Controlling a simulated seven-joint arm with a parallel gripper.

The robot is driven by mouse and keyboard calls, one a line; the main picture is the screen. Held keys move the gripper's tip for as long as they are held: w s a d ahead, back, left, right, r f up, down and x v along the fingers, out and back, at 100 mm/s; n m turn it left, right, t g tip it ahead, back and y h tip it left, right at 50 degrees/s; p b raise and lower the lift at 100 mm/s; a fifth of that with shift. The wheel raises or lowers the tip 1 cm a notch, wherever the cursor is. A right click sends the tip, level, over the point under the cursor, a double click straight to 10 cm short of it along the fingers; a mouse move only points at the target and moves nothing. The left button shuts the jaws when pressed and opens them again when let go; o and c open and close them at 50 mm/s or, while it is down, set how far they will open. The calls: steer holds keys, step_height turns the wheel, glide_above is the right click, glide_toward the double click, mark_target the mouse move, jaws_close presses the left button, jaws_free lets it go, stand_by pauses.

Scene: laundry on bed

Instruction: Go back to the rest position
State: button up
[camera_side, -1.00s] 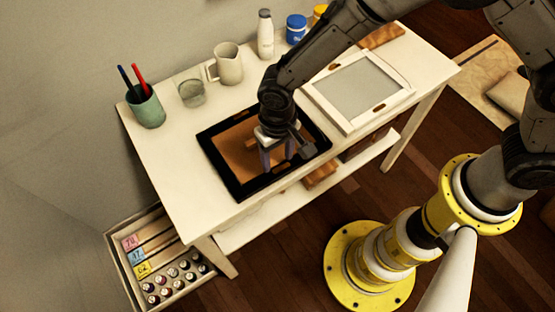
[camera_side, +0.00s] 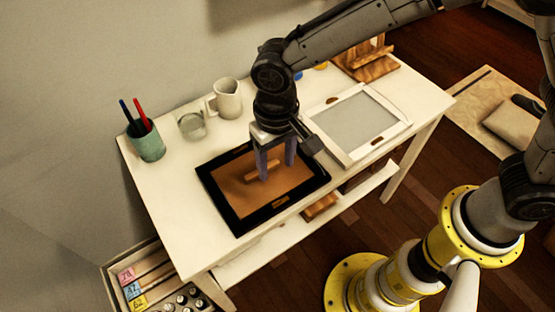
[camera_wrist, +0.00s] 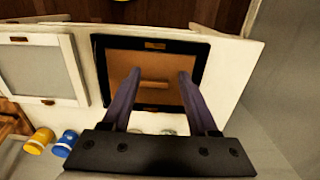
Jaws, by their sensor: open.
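My gripper (camera_side: 277,170) is open and empty, pointing down above the black frame (camera_side: 231,214) on the white table. In the wrist view the two fingers of my gripper (camera_wrist: 158,75) are spread apart, with the frame (camera_wrist: 99,66) beyond them. Inside the frame lies a brown panel (camera_side: 230,178) with a small raised wooden bar (camera_side: 255,173) on it. The bar (camera_wrist: 153,85) shows between the fingers in the wrist view, with nothing held.
A white-framed grey panel (camera_side: 358,122) lies to the right of the black frame. A pen cup (camera_side: 146,142), a glass (camera_side: 191,125) and a pitcher (camera_side: 227,100) stand along the back. A wooden stand (camera_side: 371,62) is at the far right. An open drawer (camera_side: 152,285) sits below left.

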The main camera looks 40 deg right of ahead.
steer(key=w+d+r+m+t+y, duration=0.15)
steer(key=w+d+r, duration=0.25)
steer(key=d+r, duration=0.45)
steer(key=s+d+r+m+t, duration=0.2)
steer(key=s+d+r+t, duration=0.15)
steer(key=d+r, duration=0.6)
steer(key=s+d+r, duration=0.2)
steer(key=s+d, duration=0.6)
steer(key=s, duration=0.1)
steer(key=s+d+f+n+h, duration=0.1)
steer(key=s+d+f+n, duration=0.1)
steer(key=s, duration=0.5)
steer(key=shift+f+n+t, duration=0.3)
steer(key=shift+f+n, duration=0.55)
steer(key=shift+f, duration=0.5)
